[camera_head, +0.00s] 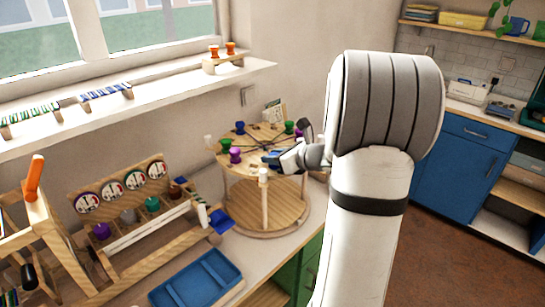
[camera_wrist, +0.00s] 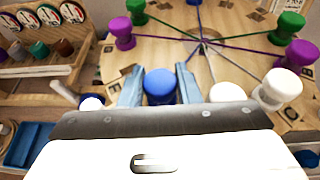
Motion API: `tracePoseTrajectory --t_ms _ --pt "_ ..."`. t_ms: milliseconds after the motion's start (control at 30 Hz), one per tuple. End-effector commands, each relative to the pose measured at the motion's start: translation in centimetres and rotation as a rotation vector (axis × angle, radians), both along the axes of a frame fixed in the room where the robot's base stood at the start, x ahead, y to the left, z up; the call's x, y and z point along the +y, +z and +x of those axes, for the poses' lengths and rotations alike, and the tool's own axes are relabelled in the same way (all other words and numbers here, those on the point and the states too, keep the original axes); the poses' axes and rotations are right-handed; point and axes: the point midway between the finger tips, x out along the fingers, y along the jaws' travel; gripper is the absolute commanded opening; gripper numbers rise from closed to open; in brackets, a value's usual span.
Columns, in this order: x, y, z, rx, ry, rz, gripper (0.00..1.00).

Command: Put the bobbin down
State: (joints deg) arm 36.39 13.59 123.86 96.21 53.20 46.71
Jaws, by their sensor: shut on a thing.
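A blue bobbin (camera_wrist: 160,85) stands between the two pale blue fingers of my gripper (camera_wrist: 159,90) in the wrist view, and the gripper is shut on it. It is over the round wooden top (camera_wrist: 150,52) of a braiding stand. In the head view my gripper (camera_head: 284,160) reaches over the near right part of that top (camera_head: 245,165). The held bobbin is mostly hidden there by the fingers. I cannot tell whether its base touches the wood. Threads run from the top's centre to other bobbins.
Green bobbins (camera_wrist: 291,25), purple bobbins (camera_wrist: 122,33) and white bobbins (camera_wrist: 278,88) sit around the top's rim, close to my gripper. A blue tray (camera_head: 197,283) and a wooden spool rack (camera_head: 150,228) stand to the left. The windowsill (camera_head: 180,92) runs behind.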

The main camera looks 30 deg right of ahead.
Motion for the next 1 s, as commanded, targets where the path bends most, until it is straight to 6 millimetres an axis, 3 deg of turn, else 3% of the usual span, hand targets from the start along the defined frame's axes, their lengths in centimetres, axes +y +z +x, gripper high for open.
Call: tracePoseTrajectory --t_ms 133,167,267,600,1000 --pt "0.0 -0.4 0.0 0.0 0.001 0.0 0.07" --pt "0.0 -0.4 0.0 0.0 0.001 0.0 0.31" --pt "0.0 -0.3 0.0 0.0 0.001 0.0 0.39" --pt "0.0 0.3 -0.1 0.0 0.001 0.0 0.39" --pt "-3.0 3.1 -6.9 -0.002 -0.002 -0.002 0.39"
